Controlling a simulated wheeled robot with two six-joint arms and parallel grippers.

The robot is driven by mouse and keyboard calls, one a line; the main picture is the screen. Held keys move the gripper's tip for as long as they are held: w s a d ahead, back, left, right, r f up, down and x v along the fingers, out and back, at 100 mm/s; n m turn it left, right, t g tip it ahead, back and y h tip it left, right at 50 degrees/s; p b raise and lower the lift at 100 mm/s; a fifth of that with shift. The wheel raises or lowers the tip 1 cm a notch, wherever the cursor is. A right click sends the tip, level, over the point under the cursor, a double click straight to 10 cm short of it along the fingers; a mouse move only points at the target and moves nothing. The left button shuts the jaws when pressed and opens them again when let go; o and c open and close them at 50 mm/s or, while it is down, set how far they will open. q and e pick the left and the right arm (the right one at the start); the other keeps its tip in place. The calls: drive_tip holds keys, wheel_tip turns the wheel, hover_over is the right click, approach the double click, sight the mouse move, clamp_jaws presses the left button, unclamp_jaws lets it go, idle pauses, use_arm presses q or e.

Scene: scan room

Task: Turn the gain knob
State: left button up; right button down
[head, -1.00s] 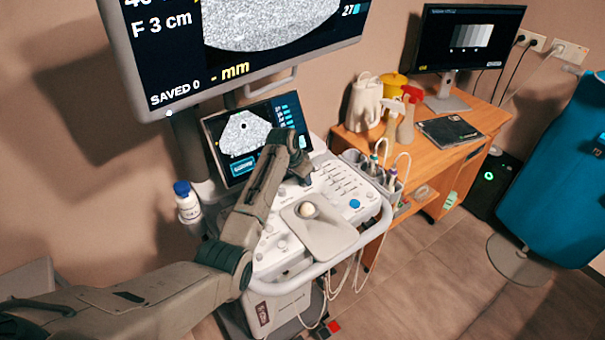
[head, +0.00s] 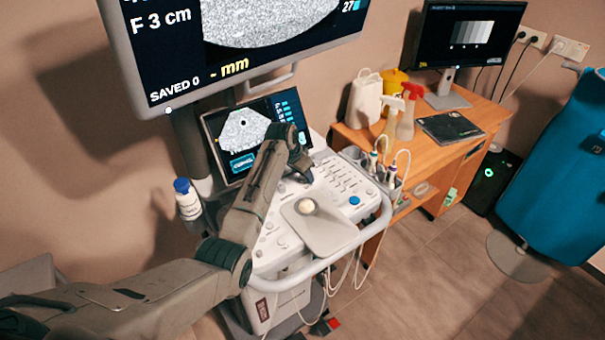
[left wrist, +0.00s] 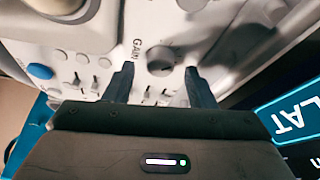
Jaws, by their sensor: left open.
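The gain knob (left wrist: 161,60) is a round grey knob on the console's white panel, beside the printed word GAIN in the left wrist view. My left gripper (left wrist: 158,78) is open, its two dark fingers apart with the knob between and just beyond their tips. I cannot tell whether the fingers touch the knob. In the head view my left gripper (head: 303,176) is low over the upper part of the control panel (head: 340,178), below the small screen. The gripper and forearm hide the knob there. My right gripper is not in view.
The small touch screen (head: 247,140) stands close behind the gripper, with the large monitor (head: 240,50) above. A trackball (head: 306,206), a blue button (head: 354,200) and several sliders share the panel. Probes (head: 391,172) hang at its right. A wooden desk (head: 465,158) stands beyond.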

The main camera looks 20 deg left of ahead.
use_arm(q)
drive_tip(key=b+v, duration=0.2)
drive_tip(key=v, duration=0.8)
